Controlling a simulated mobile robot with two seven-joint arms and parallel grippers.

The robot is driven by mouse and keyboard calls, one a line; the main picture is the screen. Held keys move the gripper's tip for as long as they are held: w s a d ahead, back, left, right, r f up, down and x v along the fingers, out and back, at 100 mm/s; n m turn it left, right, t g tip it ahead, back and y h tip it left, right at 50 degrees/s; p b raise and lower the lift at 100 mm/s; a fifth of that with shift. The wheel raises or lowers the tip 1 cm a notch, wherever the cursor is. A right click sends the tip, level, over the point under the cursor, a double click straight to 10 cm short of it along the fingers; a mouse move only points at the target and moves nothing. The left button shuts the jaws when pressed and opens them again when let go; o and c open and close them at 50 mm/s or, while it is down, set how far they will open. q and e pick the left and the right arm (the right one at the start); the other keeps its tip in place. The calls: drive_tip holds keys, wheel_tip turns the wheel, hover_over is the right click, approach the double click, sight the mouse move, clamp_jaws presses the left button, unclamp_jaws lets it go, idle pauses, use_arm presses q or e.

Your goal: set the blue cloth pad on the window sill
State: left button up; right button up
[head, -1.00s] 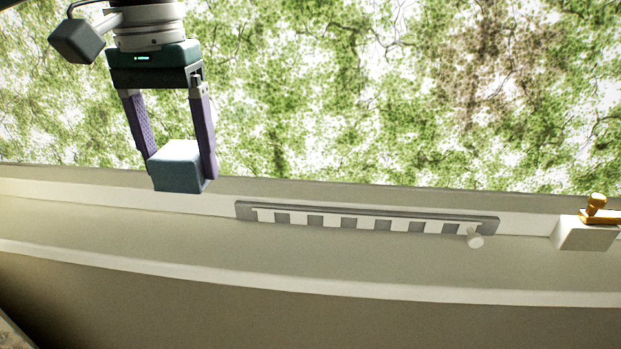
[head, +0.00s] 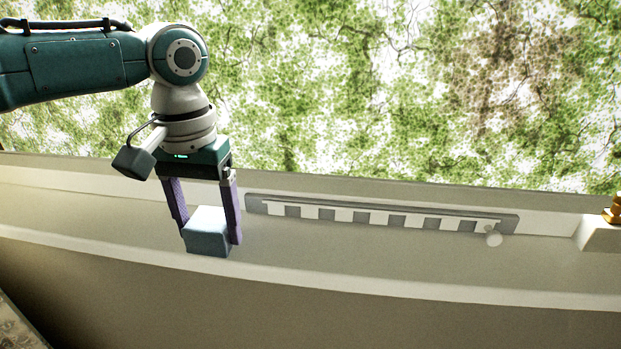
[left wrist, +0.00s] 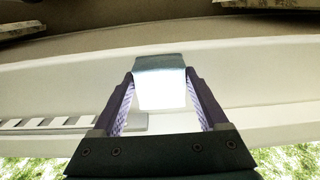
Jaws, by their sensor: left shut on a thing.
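The blue cloth pad (head: 208,238) is a pale blue block in the head view, and it also shows between the fingers in the left wrist view (left wrist: 160,85). My left gripper (head: 207,225) points down and is shut on the pad, one purple finger on each side. The window sill (head: 350,262) is the long pale ledge below the window. The pad is over the left part of the sill, near its front edge. Whether its underside touches the sill cannot be told. My right gripper is not in view.
A pale block with a brass latch (head: 613,214) is at the far right. The sill between looks clear.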

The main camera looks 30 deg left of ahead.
sight(208, 221)
use_arm(q)
drive_tip(key=o, duration=1.1)
wheel_tip(208, 221, up, 11)
drive_tip(key=p, duration=0.2)
drive_tip(key=s+d+f+m+t+h, duration=0.1)
drive_tip(key=s+d+f+m, duration=0.3)
drive_tip(key=d, duration=0.3)
drive_tip(key=s+d+f+m+t+h, duration=0.1)
drive_tip(key=s+d+f+m, duration=0.1)
drive_tip(key=s+d+f, duration=0.35)
drive_tip(key=shift+t+y, duration=0.8)
drive_tip(key=shift+y, duration=0.1)
drive_tip(key=s, duration=0.3)
drive_tip(key=s+a, duration=0.1)
drive_tip(key=s, duration=0.6)
drive_tip(key=shift+s+a, duration=0.15)
drive_tip(key=shift+a, duration=0.25)
